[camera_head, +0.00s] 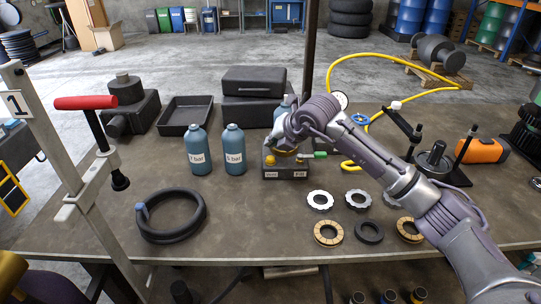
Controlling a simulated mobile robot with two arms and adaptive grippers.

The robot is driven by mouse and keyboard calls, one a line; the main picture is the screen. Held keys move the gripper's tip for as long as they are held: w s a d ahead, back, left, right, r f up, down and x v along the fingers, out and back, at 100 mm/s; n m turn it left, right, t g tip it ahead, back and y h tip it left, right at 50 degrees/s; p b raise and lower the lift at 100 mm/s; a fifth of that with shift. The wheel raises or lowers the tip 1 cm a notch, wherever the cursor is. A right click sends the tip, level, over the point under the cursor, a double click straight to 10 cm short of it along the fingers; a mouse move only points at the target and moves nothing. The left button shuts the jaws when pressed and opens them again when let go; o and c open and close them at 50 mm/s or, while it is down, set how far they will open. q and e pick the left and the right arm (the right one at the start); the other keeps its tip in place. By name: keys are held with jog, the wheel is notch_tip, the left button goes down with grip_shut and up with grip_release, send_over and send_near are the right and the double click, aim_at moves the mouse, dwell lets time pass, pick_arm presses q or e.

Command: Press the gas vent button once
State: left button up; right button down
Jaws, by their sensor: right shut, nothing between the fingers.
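A dark control box (287,174) stands mid-table with two small white labels on its front. A yellow button (270,160) is on its top left, above the left label, which seems to read "VENT". A green-handled part (320,154) sticks out at its right. My right arm reaches in from the right and my right gripper (281,146) points down just above the box. It is shut and empty. The fingertips are small and partly hidden, so I cannot tell whether they touch the button. My left gripper is not in view.
Two blue bottles (199,150) (234,150) stand left of the box. A red-handled clamp (86,102), black hose ring (171,215) and tray (185,115) are further left. Several rings (328,233) lie front right. A yellow hose (335,62) loops behind. The front middle is clear.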

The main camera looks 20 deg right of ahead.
aim_at(272, 159)
notch_tip(272, 159, up, 3)
jog(key=shift+r+p, duration=0.15)
jog(key=shift+p, duration=0.45)
dwell(0.3)
